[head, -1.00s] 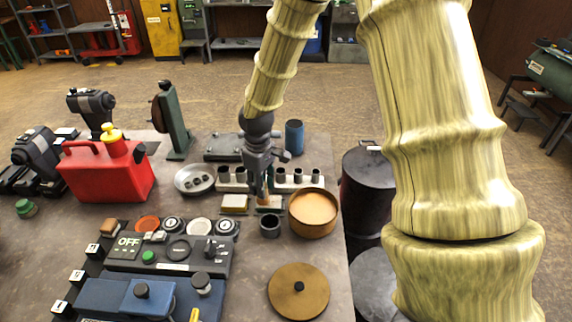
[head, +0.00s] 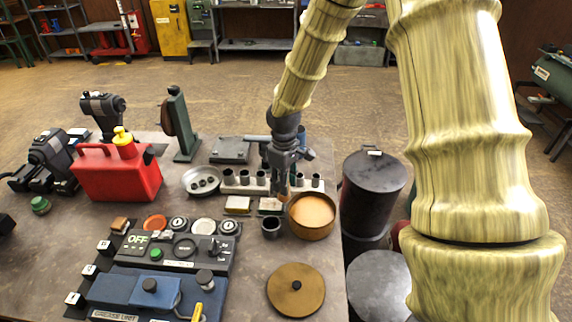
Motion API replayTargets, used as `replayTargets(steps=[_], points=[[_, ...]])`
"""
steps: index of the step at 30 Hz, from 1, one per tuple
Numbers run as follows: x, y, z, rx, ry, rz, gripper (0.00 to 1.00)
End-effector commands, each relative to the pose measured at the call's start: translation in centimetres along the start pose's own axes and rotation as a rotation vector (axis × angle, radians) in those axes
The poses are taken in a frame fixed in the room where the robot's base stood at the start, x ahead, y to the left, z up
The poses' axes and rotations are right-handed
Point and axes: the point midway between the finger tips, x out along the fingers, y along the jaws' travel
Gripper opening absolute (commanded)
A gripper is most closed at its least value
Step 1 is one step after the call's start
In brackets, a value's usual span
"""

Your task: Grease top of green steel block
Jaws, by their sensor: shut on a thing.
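My gripper (head: 282,186) points down over the bench and is shut on a slim brush-like tool (head: 283,198) with an orange-brown lower part. The tool's tip is at the left edge of a round brown tin (head: 313,231) with a tan, grease-like fill; I cannot tell if it touches. A small pale-topped block with greenish sides (head: 270,206), seemingly the green steel block, lies just left of the tool. The gripper and tool partly cover its right side. A similar block with yellowish sides (head: 238,206) lies further left. Any grease on the tops is too small to tell.
A dark cup (head: 271,228) stands in front of the blocks. A rack of dark sockets (head: 246,180) stands behind them. A metal bowl (head: 203,181), red can (head: 115,175) and control panel (head: 178,247) lie left. A round brown lid (head: 296,291) lies in front.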

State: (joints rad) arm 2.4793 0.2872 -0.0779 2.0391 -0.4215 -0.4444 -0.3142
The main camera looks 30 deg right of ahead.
Motion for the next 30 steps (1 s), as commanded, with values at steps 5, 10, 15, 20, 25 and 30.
replayTargets(steps=[5, 10, 15, 20, 25, 30], points=[[-2.1, -0.1, -0.2, -0.003, 0.002, 0.001, 0.08], [-3.6, -0.2, -0.4, -0.006, 0.002, 0.001, 0.08], [-4.8, -0.3, -0.5, -0.008, 0.002, 0.001, 0.08], [-5.0, -0.3, -0.5, -0.008, 0.002, 0.001, 0.08], [-4.9, -0.3, -0.5, -0.008, 0.002, 0.001, 0.08], [-4.9, -0.3, -0.5, -0.008, 0.002, 0.001, 0.08]])
